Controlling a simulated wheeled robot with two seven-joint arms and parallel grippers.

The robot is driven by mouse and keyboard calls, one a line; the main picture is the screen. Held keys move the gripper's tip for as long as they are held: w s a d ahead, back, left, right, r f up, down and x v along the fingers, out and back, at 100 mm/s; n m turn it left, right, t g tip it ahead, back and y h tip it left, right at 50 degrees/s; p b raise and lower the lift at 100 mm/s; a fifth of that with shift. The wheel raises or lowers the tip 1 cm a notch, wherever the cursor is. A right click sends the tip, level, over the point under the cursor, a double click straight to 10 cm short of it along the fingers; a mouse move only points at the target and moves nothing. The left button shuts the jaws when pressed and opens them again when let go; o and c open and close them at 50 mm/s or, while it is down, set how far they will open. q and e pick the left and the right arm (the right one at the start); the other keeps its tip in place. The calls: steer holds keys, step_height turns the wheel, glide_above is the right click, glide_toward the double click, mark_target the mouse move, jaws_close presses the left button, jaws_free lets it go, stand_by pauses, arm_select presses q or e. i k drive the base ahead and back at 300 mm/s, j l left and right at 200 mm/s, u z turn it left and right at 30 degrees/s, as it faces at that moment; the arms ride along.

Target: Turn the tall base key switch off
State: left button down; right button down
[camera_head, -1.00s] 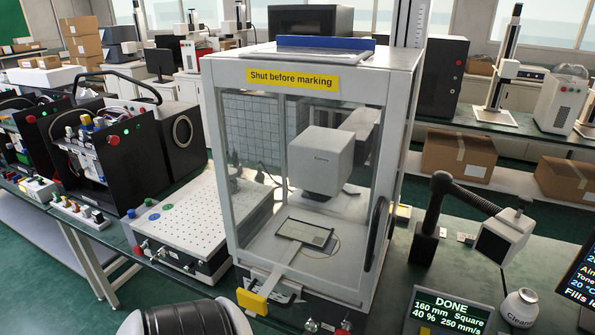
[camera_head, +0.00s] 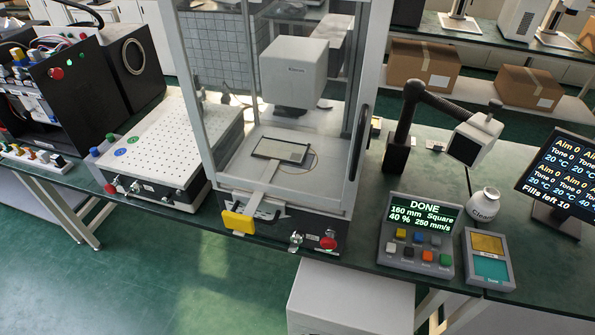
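A tall glazed marking enclosure (camera_head: 361,186) stands on a dark base (camera_head: 270,226) at the bench's front edge. On that base's front face are a small metallic key switch (camera_head: 296,238) and, to its right, a red round button (camera_head: 328,243). The key's exact position is too small to tell. A lower perforated-top unit (camera_head: 185,128) to the left has its own small silvery switch (camera_head: 134,187) and red button (camera_head: 110,188). Neither of my grippers is in view.
A yellow handle (camera_head: 238,222) sticks out left of the key switch. A button console (camera_head: 418,240) reading DONE and a small panel (camera_head: 489,260) stand to the right. A white cabinet (camera_head: 350,298) is below the bench. Green floor lies open at the lower left.

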mark_target(293, 247)
steer(key=i+j+z, duration=0.3)
steer(key=j, duration=0.3)
steer(key=i+j+z, duration=0.2)
steer(key=l+u, duration=0.25)
steer(key=l, duration=0.2)
steer(key=k+l+u, duration=0.25)
steer(key=l, duration=0.2)
steer(key=l+u, duration=0.25)
steer(key=l, duration=0.15)
steer(key=k+l+u, duration=0.25)
steer(key=l, duration=0.15)
